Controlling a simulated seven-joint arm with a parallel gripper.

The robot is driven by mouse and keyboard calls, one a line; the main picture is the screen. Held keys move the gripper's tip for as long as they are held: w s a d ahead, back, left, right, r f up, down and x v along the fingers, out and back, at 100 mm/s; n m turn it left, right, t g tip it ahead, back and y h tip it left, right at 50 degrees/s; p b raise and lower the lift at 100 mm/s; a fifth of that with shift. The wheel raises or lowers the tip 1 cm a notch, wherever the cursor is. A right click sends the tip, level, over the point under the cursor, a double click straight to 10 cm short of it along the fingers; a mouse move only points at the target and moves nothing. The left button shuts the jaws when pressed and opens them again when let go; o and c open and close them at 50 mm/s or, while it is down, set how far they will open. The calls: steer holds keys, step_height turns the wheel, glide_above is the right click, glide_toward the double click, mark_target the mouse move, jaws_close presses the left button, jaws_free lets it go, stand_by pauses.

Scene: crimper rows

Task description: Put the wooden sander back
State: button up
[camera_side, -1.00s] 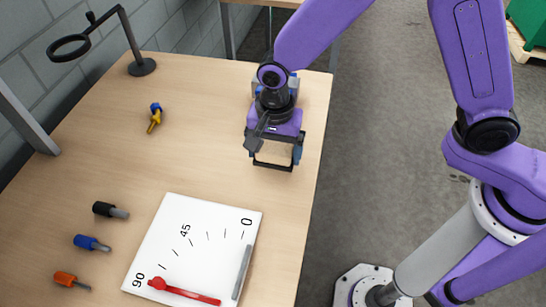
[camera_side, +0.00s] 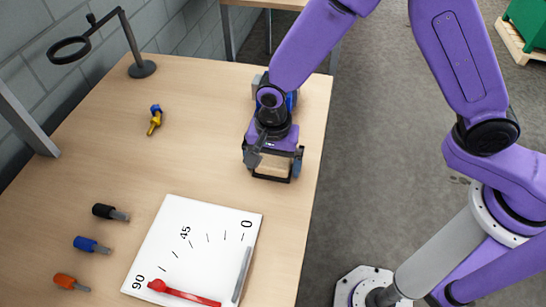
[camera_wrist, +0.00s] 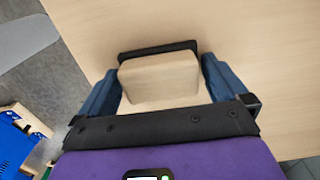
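The wooden sander is a pale wooden block with a black edge piece along its far side. In the wrist view the sander (camera_wrist: 160,80) sits between the two blue fingers of my gripper (camera_wrist: 158,75), which look closed on its sides. In the side view the sander (camera_side: 272,166) shows below my gripper (camera_side: 272,168), near the table's right edge. Its underside is hidden, so I cannot tell whether it touches the table.
On the table (camera_side: 200,130) lie a white angle board (camera_side: 190,235) with a red pointer (camera_side: 180,293), black (camera_side: 108,211), blue (camera_side: 90,244) and orange (camera_side: 70,281) tools, and a blue-yellow tool (camera_side: 154,120). A ring stand (camera_side: 142,67) is at the back left. The table's centre is clear.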

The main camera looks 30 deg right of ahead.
mark_target(273, 160)
step_height(273, 160, up, 12)
steer(key=shift+r, duration=0.15)
stand_by(0.4)
steer(key=s+d+r+n, duration=0.3)
steer(key=s+d+n, duration=1.7)
steer(key=d, duration=0.4)
steer(key=shift+d+r+n, duration=0.2)
steer(key=shift+d+n, duration=0.15)
steer(key=shift+n, duration=0.45)
